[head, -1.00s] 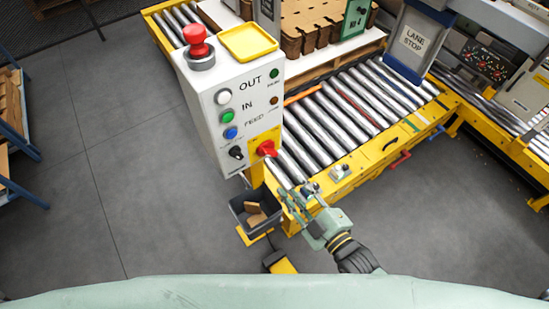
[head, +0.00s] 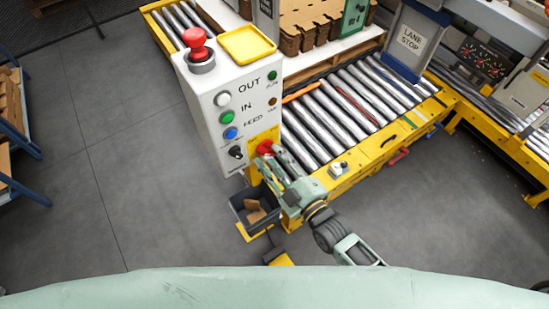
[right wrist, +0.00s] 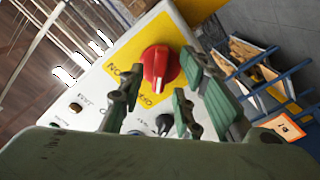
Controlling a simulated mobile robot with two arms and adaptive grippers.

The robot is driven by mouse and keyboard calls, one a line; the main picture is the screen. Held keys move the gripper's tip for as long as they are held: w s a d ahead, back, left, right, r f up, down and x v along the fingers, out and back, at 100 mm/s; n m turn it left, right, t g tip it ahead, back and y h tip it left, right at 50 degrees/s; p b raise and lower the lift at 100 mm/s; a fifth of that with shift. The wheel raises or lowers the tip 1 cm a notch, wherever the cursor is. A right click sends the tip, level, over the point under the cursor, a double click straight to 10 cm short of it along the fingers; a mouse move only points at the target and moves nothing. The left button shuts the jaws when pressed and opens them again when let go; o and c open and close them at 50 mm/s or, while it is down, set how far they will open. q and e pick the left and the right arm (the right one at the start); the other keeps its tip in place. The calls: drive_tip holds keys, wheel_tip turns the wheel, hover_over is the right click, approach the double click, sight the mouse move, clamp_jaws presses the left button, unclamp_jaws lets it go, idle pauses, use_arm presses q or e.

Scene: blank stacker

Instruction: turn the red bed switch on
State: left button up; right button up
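The red bed switch (head: 265,147) is a rotary knob on a yellow plate low on the white control box (head: 205,115). In the right wrist view the red knob (right wrist: 156,68) shows large, with a pale pointer mark on its lower part. My right gripper (head: 267,159) is right at the switch in the head view and partly covers the yellow plate. In the right wrist view its green fingers stand apart with the knob between and beyond them; I cannot tell whether they touch it. My left gripper is not in view.
A black selector (head: 236,152) and blue, green and white buttons sit beside the switch. A red mushroom button (head: 196,38) and a yellow tray (head: 248,43) top the box. A roller conveyor (head: 340,105) lies to the right, a grey bin (head: 244,212) below.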

drive_tip(key=shift+c, duration=0.3)
clamp_jaws()
drive_tip(key=shift+m, duration=0.4)
drive_tip(key=m, duration=0.2)
drive_tip(key=shift+m, duration=0.3)
drive_tip(key=m, duration=0.3)
drive_tip(key=shift+d+m, duration=0.1)
drive_tip(key=shift+m, duration=0.2)
drive_tip(key=m, duration=0.5)
drive_tip(key=shift+m+b, duration=0.3)
drive_tip(key=shift+b, duration=0.05)
drive_tip(key=m+b, duration=0.1)
drive_tip(key=m, duration=0.4)
drive_tip(key=shift+m, duration=0.3)
drive_tip(key=shift+o, duration=0.3)
unclamp_jaws()
